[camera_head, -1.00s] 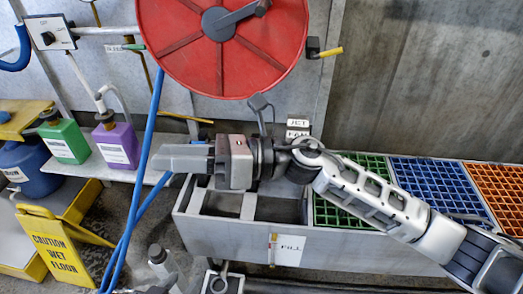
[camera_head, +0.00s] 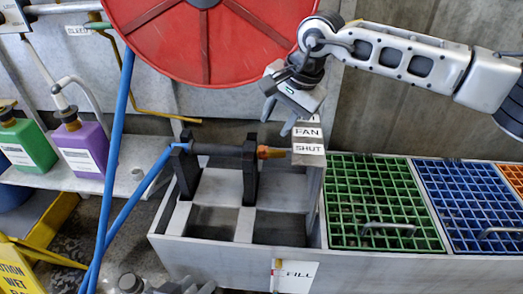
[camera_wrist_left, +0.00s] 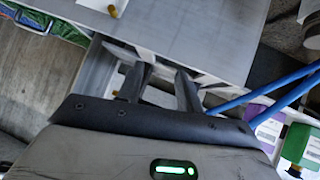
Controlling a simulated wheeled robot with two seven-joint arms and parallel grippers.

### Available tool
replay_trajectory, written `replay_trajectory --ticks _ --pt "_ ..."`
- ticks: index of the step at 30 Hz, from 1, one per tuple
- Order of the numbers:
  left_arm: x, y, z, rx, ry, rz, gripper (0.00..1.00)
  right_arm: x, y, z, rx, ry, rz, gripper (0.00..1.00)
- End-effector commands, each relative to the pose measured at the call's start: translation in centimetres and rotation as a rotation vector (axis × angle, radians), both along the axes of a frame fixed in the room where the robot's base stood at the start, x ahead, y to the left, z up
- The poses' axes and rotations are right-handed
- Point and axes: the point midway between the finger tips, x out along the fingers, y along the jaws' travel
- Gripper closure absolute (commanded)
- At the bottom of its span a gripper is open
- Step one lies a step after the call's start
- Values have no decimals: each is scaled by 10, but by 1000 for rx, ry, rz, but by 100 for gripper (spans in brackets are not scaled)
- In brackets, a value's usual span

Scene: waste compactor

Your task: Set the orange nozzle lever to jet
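The nozzle (camera_head: 222,150) is a dark tube lying level across two black posts above the grey trough (camera_head: 215,252). The orange nozzle lever (camera_head: 270,152) shows at its right end, beside the SHUT label (camera_head: 308,148). The FAN label (camera_head: 307,132) is just above; no JET label is readable now. My right gripper (camera_head: 279,116) hangs above the lever, empty, with its fingers apart, and does not touch the lever. My left gripper (camera_wrist_left: 160,72) is open and empty in the left wrist view, close to the trough's front.
A red hose reel (camera_head: 200,35) hangs above the nozzle, and a blue hose (camera_head: 113,170) drops on the left. Green (camera_head: 365,205) and blue (camera_head: 465,205) grates lie at right. Purple (camera_head: 85,145) and green (camera_head: 27,145) bottles stand on the left shelf.

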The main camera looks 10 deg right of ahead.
Motion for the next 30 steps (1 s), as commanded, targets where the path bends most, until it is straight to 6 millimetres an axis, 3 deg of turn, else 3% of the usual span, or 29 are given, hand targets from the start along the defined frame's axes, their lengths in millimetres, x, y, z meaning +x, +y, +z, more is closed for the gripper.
replay_trajectory --ticks 1,9,15,28,29,30 --pt "0 0 -1 -2 -8 -1 64 2 4 -14 -1 5 1 65" --pt "2 -3 4 -19 -50 -2 64 14 20 -68 0 3 1 65" --pt "4 -5 9 -32 -78 -1 64 21 28 -93 1 2 0 65" --pt "3 -6 10 -34 -86 -5 64 24 31 -102 2 1 1 65" --pt "2 -6 10 -33 -85 -6 64 24 31 -102 2 1 1 68" --pt "2 -6 10 -32 -84 -6 64 24 31 -102 2 1 0 79"
